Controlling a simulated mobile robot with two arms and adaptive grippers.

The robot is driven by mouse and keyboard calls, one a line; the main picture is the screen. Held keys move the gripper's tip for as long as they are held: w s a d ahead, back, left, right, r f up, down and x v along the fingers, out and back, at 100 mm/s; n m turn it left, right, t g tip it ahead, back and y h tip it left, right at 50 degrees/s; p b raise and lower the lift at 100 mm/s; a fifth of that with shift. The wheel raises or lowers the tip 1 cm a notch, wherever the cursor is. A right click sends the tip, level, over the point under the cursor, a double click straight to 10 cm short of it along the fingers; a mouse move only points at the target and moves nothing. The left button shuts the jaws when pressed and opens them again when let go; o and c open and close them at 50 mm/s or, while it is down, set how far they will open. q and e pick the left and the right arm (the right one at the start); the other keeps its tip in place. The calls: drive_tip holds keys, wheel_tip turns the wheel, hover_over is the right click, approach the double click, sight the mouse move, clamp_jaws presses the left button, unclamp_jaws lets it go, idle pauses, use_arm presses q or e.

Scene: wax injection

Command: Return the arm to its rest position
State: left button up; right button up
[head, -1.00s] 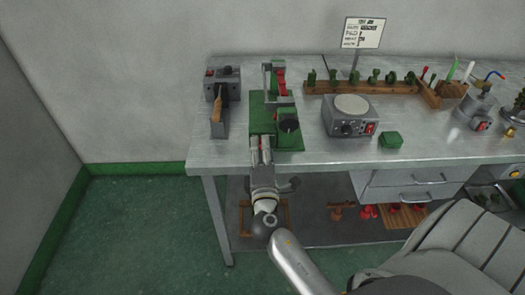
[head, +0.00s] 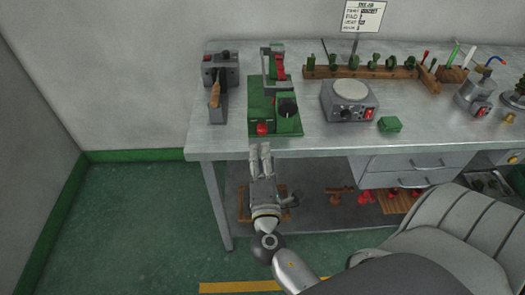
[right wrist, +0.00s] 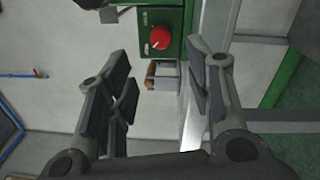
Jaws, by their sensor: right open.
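My right gripper (head: 260,150) is open and empty at the front edge of the bench, below the green machine (head: 262,120) in the head view. In the right wrist view its two fingers (right wrist: 160,85) stand apart with nothing between them. The green machine has a red knob (head: 263,129) on its front, a black dial and a small upright frame with a red part. The red knob also shows in the right wrist view (right wrist: 160,38), beyond the fingertips and apart from them. My left gripper is not in view.
The metal bench (head: 220,140) holds a grey device with a wooden handle (head: 215,94), a round-topped heater (head: 350,100), a green block (head: 390,124) and a wooden rack (head: 365,71). Drawers (head: 415,171) and a lower shelf (head: 320,210) lie beneath. The green floor at left is clear.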

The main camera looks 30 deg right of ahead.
idle(0.6)
drive_tip(key=s+a+f+m+g+y, duration=0.1)
drive_tip(key=s+a+f+g+y, duration=0.1)
drive_tip(key=f, duration=0.9)
drive_tip(key=s+a+f+g+y, duration=0.2)
drive_tip(key=s+f+g, duration=0.1)
drive_tip(key=f, duration=0.8)
drive_tip(key=s+a+f+m+g+y, duration=0.1)
drive_tip(key=s+a+f+g+y, duration=0.15)
drive_tip(key=f, duration=0.95)
drive_tip(key=s+f+m+g+y, duration=0.1)
drive_tip(key=s+f+m+g, duration=0.1)
drive_tip(key=s+f, duration=0.5)
drive_tip(key=s+d+f+m+g+y, duration=0.1)
drive_tip(key=s+f+m+g, duration=0.2)
drive_tip(key=s, duration=1)
drive_tip(key=s+d+f+m+g+y, duration=0.1)
drive_tip(key=s+f+m, duration=0.3)
drive_tip(key=s+f, duration=0.6)
drive_tip(key=shift+f+m+g, duration=0.3)
drive_tip(key=shift+m+g, duration=0.1)
drive_tip(key=shift+g, duration=0.35)
